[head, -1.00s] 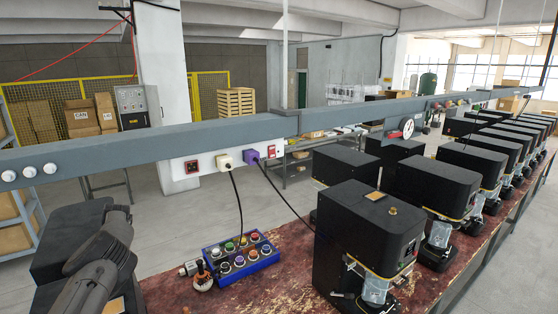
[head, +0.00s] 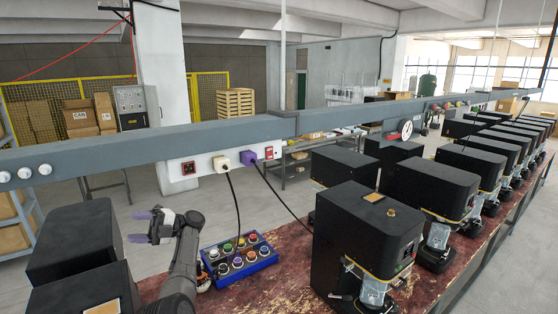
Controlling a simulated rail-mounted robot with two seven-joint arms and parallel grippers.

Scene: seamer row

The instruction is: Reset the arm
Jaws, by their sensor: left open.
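My left arm comes in from the lower left and bends up beside the blue tray. My left gripper (head: 142,227) is open, with purple-tipped fingers pointing left and nothing between them. It is in front of the black machine at the left, left of the blue tray and above the bench; I cannot tell its exact height. My right gripper is not in view.
A blue tray (head: 264,267) of several coloured pieces sits on the worn red bench (head: 262,290). A black seamer (head: 340,250) stands right of it; another black machine (head: 75,240) stands left. Cords hang from a white plug (head: 221,162) and a purple plug (head: 251,158) on the rail.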

